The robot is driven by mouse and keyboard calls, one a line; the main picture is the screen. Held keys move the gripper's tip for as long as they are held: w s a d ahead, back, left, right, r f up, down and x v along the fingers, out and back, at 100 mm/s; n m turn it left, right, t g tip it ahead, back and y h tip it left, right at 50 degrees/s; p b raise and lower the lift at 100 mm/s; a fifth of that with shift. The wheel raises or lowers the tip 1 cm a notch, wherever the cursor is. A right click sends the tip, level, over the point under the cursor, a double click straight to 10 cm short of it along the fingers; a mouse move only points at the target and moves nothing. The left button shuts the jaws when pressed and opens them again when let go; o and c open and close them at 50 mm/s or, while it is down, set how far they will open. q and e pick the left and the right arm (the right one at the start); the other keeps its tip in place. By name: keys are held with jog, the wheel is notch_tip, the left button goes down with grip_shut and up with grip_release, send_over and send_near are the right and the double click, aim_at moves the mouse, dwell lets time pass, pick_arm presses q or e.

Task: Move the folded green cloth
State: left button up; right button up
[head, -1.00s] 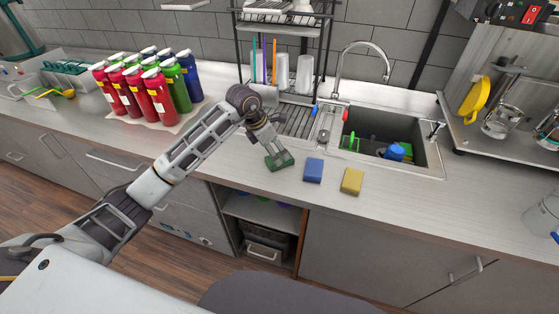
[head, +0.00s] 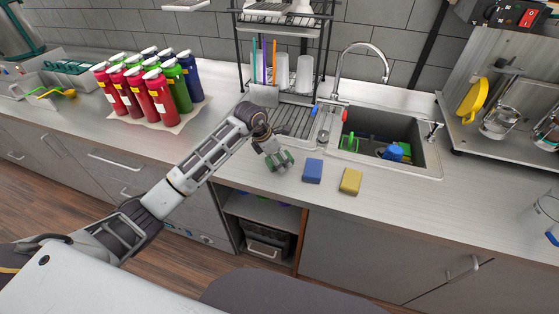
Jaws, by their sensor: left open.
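The folded green cloth (head: 283,159) is on the counter at the front of the sink area, left of a blue sponge. My left gripper (head: 277,157) comes in from the left and points down at the cloth, with its open fingers over it and hiding part of it. I cannot tell whether the fingers touch the cloth. My right gripper is out of view.
The blue sponge (head: 313,171) and a yellow sponge (head: 350,181) lie close by on the right. The sink (head: 425,160) is behind them, and a dish rack (head: 240,50) stands behind my gripper. Several coloured bottles (head: 160,97) stand at the left.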

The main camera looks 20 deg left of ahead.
pick_arm(q)
jog(key=shift+f, duration=0.1)
dwell(0.5)
jog(key=shift+f+b, duration=0.15)
jog(key=shift+b, duration=0.15)
dwell(0.5)
jog(key=shift+c, duration=1.3)
jog(key=shift+s+f, duration=0.1)
jog(key=c, duration=0.9)
